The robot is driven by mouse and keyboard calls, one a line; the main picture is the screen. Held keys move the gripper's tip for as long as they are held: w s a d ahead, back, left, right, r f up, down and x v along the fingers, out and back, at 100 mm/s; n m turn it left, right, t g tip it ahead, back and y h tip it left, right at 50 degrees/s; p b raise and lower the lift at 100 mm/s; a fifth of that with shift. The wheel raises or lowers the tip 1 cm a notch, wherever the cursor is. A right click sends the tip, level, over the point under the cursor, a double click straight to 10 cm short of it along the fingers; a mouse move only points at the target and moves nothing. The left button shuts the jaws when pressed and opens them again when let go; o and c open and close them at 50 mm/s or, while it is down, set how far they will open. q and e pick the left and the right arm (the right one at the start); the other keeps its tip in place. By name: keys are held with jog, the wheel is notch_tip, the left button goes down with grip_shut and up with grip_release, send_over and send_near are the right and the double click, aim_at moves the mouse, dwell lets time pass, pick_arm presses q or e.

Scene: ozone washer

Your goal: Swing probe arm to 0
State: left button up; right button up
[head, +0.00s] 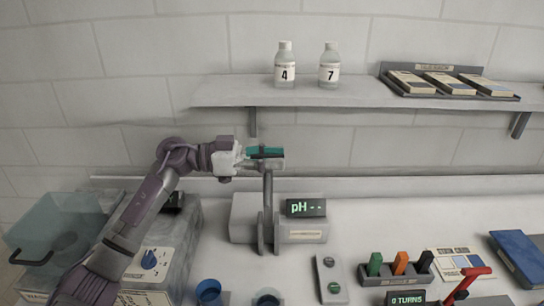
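The probe arm (268,185) shows as a grey upright post with a crosspiece on top, rising from the front of the pH meter (240,215). A teal part (262,151) is at the top of the post. My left gripper (266,160) reaches in from the left and is at this top part, overlapping it in the head view. Its fingers are small and partly hidden there, so I cannot tell whether they are closed on it. The meter's display (306,208) reads "pH --". My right gripper is not in view.
Bottles "4" (285,66) and "7" (329,66) and a tray (450,93) stand on the wall shelf above. Blue cups (209,292), a rack with coloured pieces (397,277), a red lever (466,281) and a "0 TURNS" display (407,299) are in front.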

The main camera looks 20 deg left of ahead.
pick_arm(q)
grip_shut()
jog(key=shift+s, duration=0.1)
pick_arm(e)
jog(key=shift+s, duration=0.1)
